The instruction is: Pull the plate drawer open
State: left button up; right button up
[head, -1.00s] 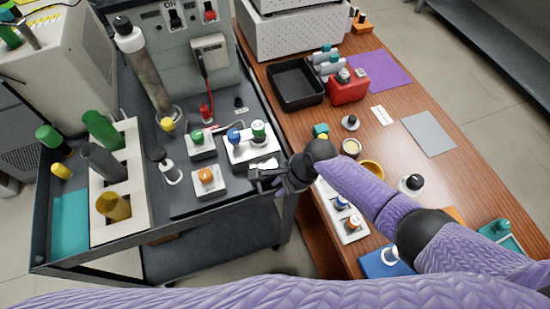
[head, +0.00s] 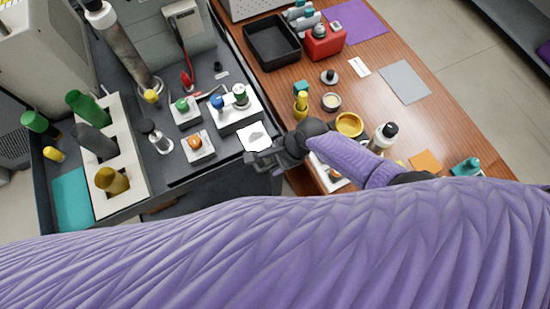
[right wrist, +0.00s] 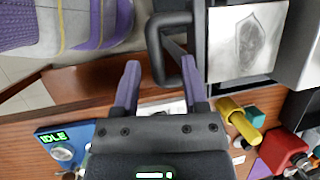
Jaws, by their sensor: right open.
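A pale plate (head: 256,136) with a grey mark lies at the front right edge of the dark cart in the head view. It also shows at the top of the right wrist view (right wrist: 247,43), framed by dark drawer parts. Beside it in the wrist view is the black bent handle (right wrist: 158,50) of the plate drawer. My right gripper (right wrist: 160,64) is open, with its purple fingertips on either side of part of the handle. In the head view the right gripper (head: 254,161) is just in front of the plate. Contact with the handle is unclear. My left gripper is out of view.
On the cart, a knob block (head: 238,112) and an orange-knob box (head: 197,147) stand near the plate. A cream rack (head: 116,165) is further left. The wooden table (head: 400,125) on the right holds a yellow bowl (head: 349,125) and bottle (head: 383,137) near my arm.

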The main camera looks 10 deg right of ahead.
jog(key=p+v, duration=0.5)
jog(key=v, duration=0.5)
jog(key=shift+a, duration=0.1)
